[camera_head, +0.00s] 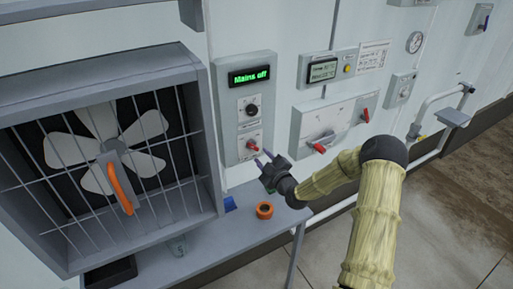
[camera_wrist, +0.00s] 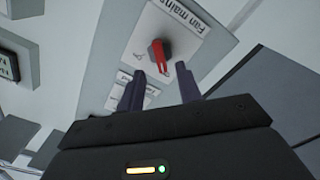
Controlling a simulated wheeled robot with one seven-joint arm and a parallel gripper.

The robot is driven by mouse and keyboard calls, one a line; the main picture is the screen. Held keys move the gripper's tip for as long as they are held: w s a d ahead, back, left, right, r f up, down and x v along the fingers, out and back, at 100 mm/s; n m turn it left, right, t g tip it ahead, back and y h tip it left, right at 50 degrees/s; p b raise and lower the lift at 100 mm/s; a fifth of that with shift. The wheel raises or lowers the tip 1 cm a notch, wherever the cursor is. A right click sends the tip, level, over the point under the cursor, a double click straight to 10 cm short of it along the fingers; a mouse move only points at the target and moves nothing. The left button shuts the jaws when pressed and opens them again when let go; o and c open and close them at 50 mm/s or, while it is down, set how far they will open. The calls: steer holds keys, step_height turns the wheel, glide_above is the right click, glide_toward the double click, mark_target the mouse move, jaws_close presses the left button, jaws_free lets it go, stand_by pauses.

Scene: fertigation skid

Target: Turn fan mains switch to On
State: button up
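The fan mains switch (camera_head: 251,144) is a red handle on a pale plate, low on a grey control box (camera_head: 228,98) beside the fan. The box's display (camera_head: 249,76) reads "Mains off". In the wrist view the red switch (camera_wrist: 160,56) sits on a plate lettered "Fan main…", just beyond my fingertips and about midway between them. My gripper (camera_head: 262,157) is open, its two dark fingers apart and pointing at the switch from the lower right. I cannot tell whether a finger touches the handle.
A black knob (camera_head: 252,110) sits above the switch. A caged fan (camera_head: 105,150) with an orange handle (camera_head: 120,183) stands at left. A shelf below holds an orange ring (camera_head: 264,210) and a blue item (camera_head: 230,203). A panel with red levers (camera_head: 335,122) is at right.

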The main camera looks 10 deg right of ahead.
mark_target(255, 149)
steer(key=p+x, duration=0.1)
steer(key=x, duration=0.3)
steer(key=shift+w+r, duration=0.1)
steer(key=shift+w, duration=0.2)
steer(key=shift+w+a, duration=0.25)
steer(key=shift+w, duration=0.2)
steer(key=shift+c, duration=0.2)
steer(key=shift+s, duration=0.1)
jaws_close()
